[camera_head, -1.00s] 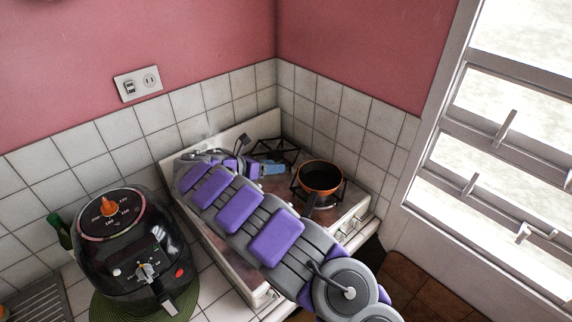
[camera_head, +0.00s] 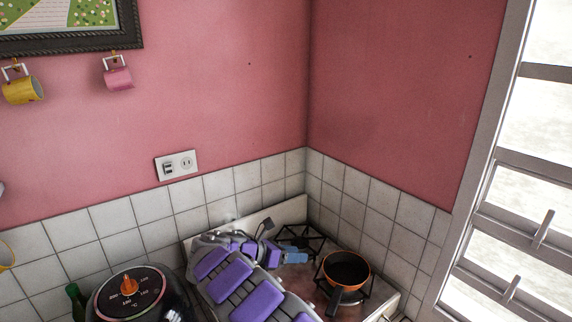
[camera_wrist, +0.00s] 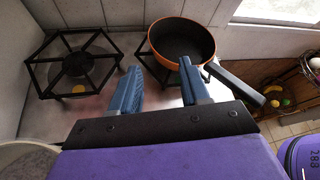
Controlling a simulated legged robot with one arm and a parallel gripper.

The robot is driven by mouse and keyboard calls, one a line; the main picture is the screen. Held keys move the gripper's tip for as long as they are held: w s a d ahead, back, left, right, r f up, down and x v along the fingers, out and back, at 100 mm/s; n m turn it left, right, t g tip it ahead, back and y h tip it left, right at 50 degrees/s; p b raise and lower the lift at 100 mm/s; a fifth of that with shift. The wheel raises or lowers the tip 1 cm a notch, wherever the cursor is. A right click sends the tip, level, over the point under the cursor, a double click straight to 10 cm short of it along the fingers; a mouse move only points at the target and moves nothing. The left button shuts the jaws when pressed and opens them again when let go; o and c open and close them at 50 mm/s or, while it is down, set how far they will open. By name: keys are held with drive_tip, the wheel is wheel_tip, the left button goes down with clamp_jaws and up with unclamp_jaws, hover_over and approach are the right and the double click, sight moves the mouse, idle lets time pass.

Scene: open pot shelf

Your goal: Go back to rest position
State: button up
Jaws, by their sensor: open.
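My gripper (camera_head: 294,257) is over the stove, with my purple and grey arm reaching in from the bottom of the head view. In the wrist view its two blue fingers (camera_wrist: 157,88) stand apart with nothing between them. An orange pan (camera_head: 347,269) with a dark inside sits on the right burner. In the wrist view the pan (camera_wrist: 181,41) is just beyond the right finger, and its black handle (camera_wrist: 238,83) points to the lower right. Whether the finger touches the pan cannot be told.
An empty burner grate (camera_wrist: 72,62) is left of my fingers. A black air fryer (camera_head: 133,295) and a green bottle (camera_head: 75,298) stand left of my arm. Tiled walls close the corner, with a window (camera_head: 520,190) at right. Yellow (camera_head: 22,90) and pink (camera_head: 118,78) mugs hang above.

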drive_tip(key=s+d+r+m+g, duration=0.2)
drive_tip(key=s+d+r+m, duration=0.2)
drive_tip(key=d, duration=0.3)
drive_tip(key=s+d+r+m+g, duration=0.2)
drive_tip(key=s+d+r+m, duration=0.25)
drive_tip(key=d, duration=0.25)
drive_tip(key=s+d+r+m+g+y+b, duration=0.1)
drive_tip(key=s+d+m, duration=0.2)
drive_tip(key=s, duration=0.3)
drive_tip(key=s+d+m+g+y+b, duration=0.1)
drive_tip(key=s+d+m+y, duration=0.15)
drive_tip(key=s, duration=0.25)
drive_tip(key=s+d+f+m+g+y, duration=0.15)
drive_tip(key=s+m+y, duration=0.35)
drive_tip(key=s, duration=1)
drive_tip(key=s+a+f+m+y, duration=0.2)
drive_tip(key=s+a+m, duration=0.1)
drive_tip(key=s, duration=0.4)
drive_tip(key=s+a+f+m+y+b, duration=0.1)
drive_tip(key=s+a+f+m+y, duration=0.1)
drive_tip(key=s+a, duration=0.4)
drive_tip(key=s+f+m, duration=0.1)
drive_tip(key=s+m, duration=0.1)
drive_tip(key=shift+s+f, duration=0.3)
